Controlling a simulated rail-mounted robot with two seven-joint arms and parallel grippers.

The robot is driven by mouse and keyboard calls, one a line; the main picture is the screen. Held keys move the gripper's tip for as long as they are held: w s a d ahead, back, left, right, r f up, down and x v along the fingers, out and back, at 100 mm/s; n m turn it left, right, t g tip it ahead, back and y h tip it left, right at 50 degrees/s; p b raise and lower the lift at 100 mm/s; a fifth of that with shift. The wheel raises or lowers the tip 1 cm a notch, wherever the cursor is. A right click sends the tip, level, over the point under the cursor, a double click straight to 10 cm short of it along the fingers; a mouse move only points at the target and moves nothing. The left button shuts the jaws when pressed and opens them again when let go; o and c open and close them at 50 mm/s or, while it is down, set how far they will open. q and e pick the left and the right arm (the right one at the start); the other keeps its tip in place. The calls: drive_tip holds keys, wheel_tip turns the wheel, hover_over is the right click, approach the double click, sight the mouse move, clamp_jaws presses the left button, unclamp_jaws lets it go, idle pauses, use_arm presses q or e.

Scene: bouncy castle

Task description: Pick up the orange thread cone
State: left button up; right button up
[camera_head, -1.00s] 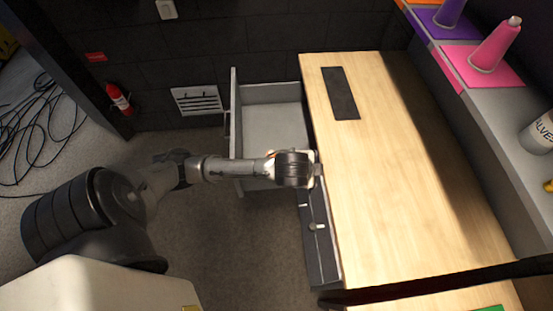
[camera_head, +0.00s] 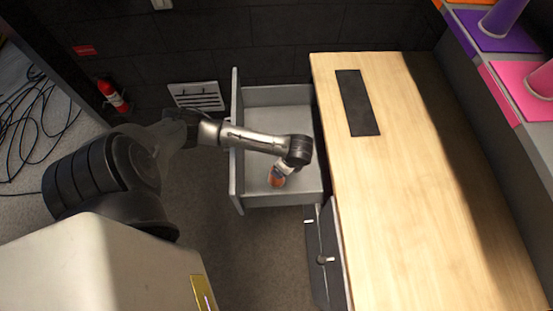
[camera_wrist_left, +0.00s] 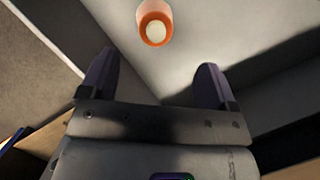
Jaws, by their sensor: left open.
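The orange thread cone (camera_head: 276,182) stands inside the open grey drawer (camera_head: 237,150), towards its front; my left wrist partly covers it in the head view. In the head view the fingers are hard to make out below the black wrist. My right gripper is not in view.
A wooden worktop (camera_head: 410,170) with a dark flat plate (camera_head: 357,102) is right of the drawer. Purple (camera_head: 503,18) and pink (camera_head: 541,80) cones stand on a shelf at the far right. The drawer walls rise around the orange cone. A closed drawer with a handle (camera_head: 325,259) is nearby.

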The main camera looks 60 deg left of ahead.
sight(275, 183)
use_arm(q)
drive_tip(key=x, duration=0.3)
drive_tip(key=shift+s+d+f+b, duration=0.1)
drive_tip(key=shift+f+b, duration=0.1)
drive_tip(key=shift+b, duration=0.1)
drive_tip(key=shift+a+f, duration=0.2)
drive_tip(key=shift+f, duration=0.15)
drive_tip(key=x, duration=0.1)
drive_tip(key=b+x, duration=0.1)
drive_tip(key=x, duration=0.1)
drive_tip(key=b+x, duration=0.1)
drive_tip(key=x, duration=0.1)
drive_tip(key=shift+s+d+r, duration=0.1)
drive_tip(key=shift+s, duration=0.25)
drive_tip(key=c, duration=0.4)
drive_tip(key=shift+r, duration=0.1)
drive_tip(key=c, duration=0.7)
